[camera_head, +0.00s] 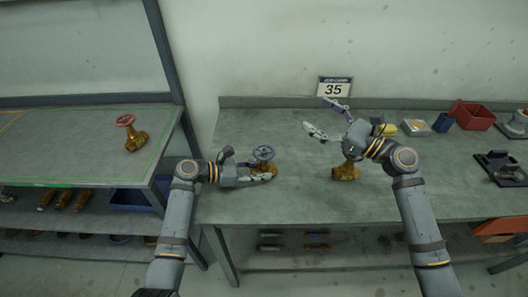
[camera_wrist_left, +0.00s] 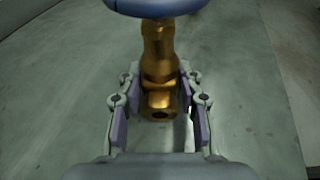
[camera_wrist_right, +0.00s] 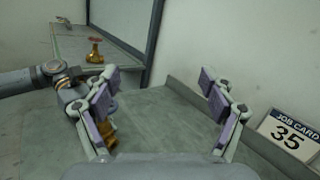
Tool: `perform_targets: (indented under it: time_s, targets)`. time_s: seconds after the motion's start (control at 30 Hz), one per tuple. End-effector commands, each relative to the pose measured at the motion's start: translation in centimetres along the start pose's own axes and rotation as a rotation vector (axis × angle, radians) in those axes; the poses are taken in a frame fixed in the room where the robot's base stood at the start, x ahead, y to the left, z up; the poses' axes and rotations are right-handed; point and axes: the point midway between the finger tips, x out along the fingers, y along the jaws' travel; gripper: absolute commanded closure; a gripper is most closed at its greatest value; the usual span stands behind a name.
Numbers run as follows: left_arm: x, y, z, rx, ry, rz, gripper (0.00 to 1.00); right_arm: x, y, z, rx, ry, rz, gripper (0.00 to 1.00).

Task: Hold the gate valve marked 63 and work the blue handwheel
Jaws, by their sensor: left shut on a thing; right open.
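A brass gate valve with a blue handwheel (camera_head: 263,153) stands on the workbench. My left gripper (camera_head: 262,176) is shut on its brass body, low down from the left. In the left wrist view the brass body (camera_wrist_left: 158,75) sits between the two fingers, with the blue wheel (camera_wrist_left: 155,6) cut off at the top edge. My right gripper (camera_head: 318,113) is open and empty, raised above the bench to the right of the valve, fingers pointing up and left. It also shows open in the right wrist view (camera_wrist_right: 205,85). No 63 is readable on any valve.
A second brass valve (camera_head: 345,173) stands below my right gripper, its top hidden. A red-wheeled valve (camera_head: 135,142) is on the left bench. A card reading 35 (camera_head: 334,88) stands at the back. A red bin (camera_head: 472,115) is at right. The bench front is clear.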

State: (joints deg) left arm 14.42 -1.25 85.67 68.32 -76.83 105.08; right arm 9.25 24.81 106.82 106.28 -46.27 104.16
Motion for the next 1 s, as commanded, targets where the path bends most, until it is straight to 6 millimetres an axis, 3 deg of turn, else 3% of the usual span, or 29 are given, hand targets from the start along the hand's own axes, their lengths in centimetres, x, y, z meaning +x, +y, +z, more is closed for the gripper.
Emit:
perform_targets:
  time_s: [0.03,0.1,0.23,0.33,0.57,1.0]
  targets:
    - [0.0,0.0,-0.1,-0.002,0.002,0.000,0.82,-0.7,2.6,-3.0,0.056,0.040,0.030,0.17]
    - [0.0,0.0,-0.1,-0.002,0.002,0.000,0.82,-1.6,5.5,-6.1,0.112,0.086,0.067,0.17]
    - [0.0,0.0,-0.1,-0.002,0.002,0.000,0.82,-2.9,9.0,-9.3,0.178,0.136,0.111,0.17]
    - [0.0,0.0,-0.1,-0.002,0.002,-0.001,0.82,-3.3,10.1,-10.1,0.197,0.151,0.125,0.17]
    - [0.0,0.0,-0.1,-0.002,0.002,-0.001,0.82,-2.4,10.2,-10.3,0.199,0.148,0.123,0.17]
    - [0.0,0.0,-0.1,-0.002,0.002,0.000,0.82,6.5,11.5,-11.5,0.200,0.148,0.124,0.17]
